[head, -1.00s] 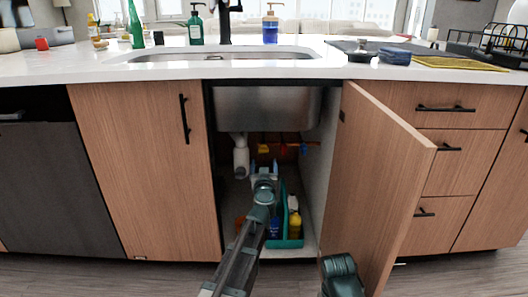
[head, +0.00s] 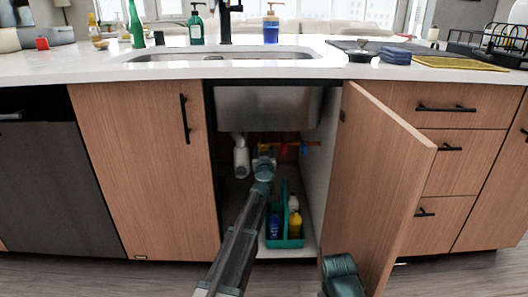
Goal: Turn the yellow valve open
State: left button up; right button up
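My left arm reaches into the open cabinet under the sink. My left gripper (head: 264,150) is at the back of it, in front of the pipework. The gripper and wrist cover that spot, and I cannot make out the yellow valve there. Whether the fingers touch or hold anything is too small to tell. A red-orange fitting (head: 283,150) and a blue handle (head: 305,147) show just right of the gripper. Part of my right arm shows at the bottom, by the open door, but its gripper is out of view.
The open cabinet door (head: 375,180) stands out on the right. A teal caddy (head: 291,243) with blue and yellow bottles sits on the cabinet floor, close right of my arm. A white drain pipe (head: 241,158) hangs left of the gripper. The steel sink basin (head: 265,108) is above.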

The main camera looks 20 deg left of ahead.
pick_arm(q)
grip_shut()
jog(key=shift+n, duration=0.3)
jog(key=n, duration=1.2)
jog(key=shift+n, duration=2.7)
